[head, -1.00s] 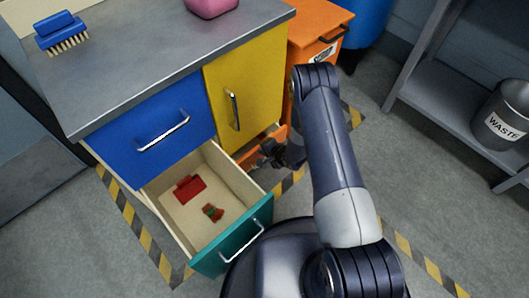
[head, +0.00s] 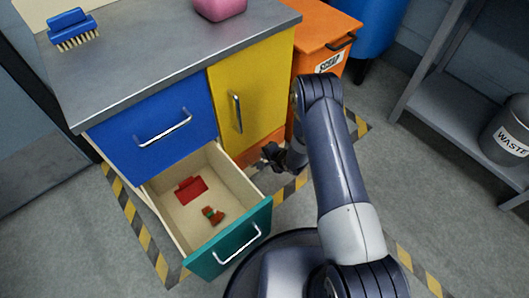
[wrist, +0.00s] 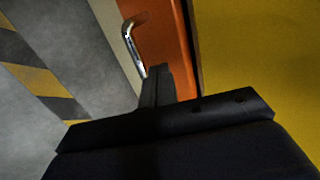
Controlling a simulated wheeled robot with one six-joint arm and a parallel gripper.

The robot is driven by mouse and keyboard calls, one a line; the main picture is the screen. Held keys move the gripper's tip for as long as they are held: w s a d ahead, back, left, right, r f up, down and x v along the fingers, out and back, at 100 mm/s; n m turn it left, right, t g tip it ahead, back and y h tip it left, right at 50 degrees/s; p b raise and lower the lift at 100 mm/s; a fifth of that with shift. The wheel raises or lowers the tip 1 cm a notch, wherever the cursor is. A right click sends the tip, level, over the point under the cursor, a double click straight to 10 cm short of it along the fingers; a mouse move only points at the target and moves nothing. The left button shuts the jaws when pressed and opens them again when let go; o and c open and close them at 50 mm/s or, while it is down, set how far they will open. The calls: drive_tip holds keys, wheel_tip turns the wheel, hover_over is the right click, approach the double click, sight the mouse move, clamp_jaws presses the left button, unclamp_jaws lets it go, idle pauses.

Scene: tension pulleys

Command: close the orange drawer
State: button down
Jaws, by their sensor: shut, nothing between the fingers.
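The orange drawer (head: 247,154) sits low in the cabinet, under the yellow door and right of the open teal drawer. In the head view only a strip of its front shows, looking flush or nearly flush with the cabinet; the arm and teal drawer hide the rest. In the wrist view its orange front (wrist: 172,38) and metal handle (wrist: 131,42) show beside the yellow door, with a narrow dark gap between. My gripper (head: 268,157) is shut and empty. Its fingertips (wrist: 158,72) are at the orange front near the handle; I cannot tell whether they touch.
The teal drawer (head: 232,238) stands open beside my gripper, with red items (head: 191,190) inside. The yellow door (head: 252,90) and blue drawer (head: 158,128) are shut. An orange scrap bin (head: 318,40) stands behind my arm. Striped floor (head: 355,122) lies to the right.

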drive_tip(key=p+v, duration=0.4)
drive_tip(key=v, duration=0.6)
drive_tip(key=shift+s+d, duration=0.2)
drive_tip(key=shift+f, duration=0.1)
